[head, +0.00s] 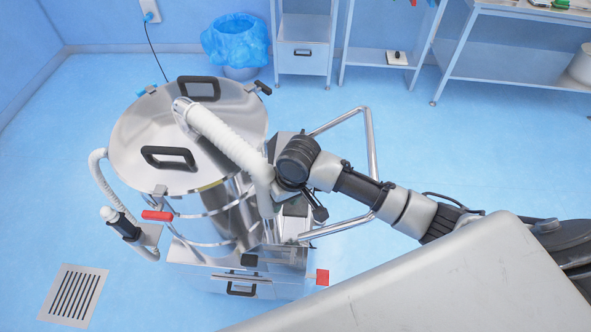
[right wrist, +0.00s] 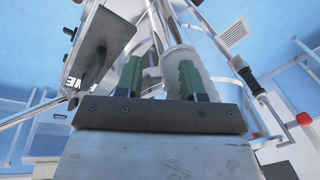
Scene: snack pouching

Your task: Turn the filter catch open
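A steel drum-shaped machine (head: 213,215) stands on the floor in the head view, with a round lid (head: 135,125). A red lever (head: 157,215) sits on its left front side below the rim. A small black catch (head: 262,88) sits at the lid's far right edge. I cannot tell which part is the filter catch. My right arm reaches in from the right to the machine's right side; its fingertips are hidden there. A dark flat piece (right wrist: 108,42) is close by at left. My left gripper is out of view.
A white ribbed hose (head: 228,140) runs from the lid down beside my right wrist. A steel tube handle (head: 372,145) stands out at the machine's right. A blue-lined bin (head: 236,42) and steel shelving (head: 515,55) stand at the back. The left floor is mostly clear.

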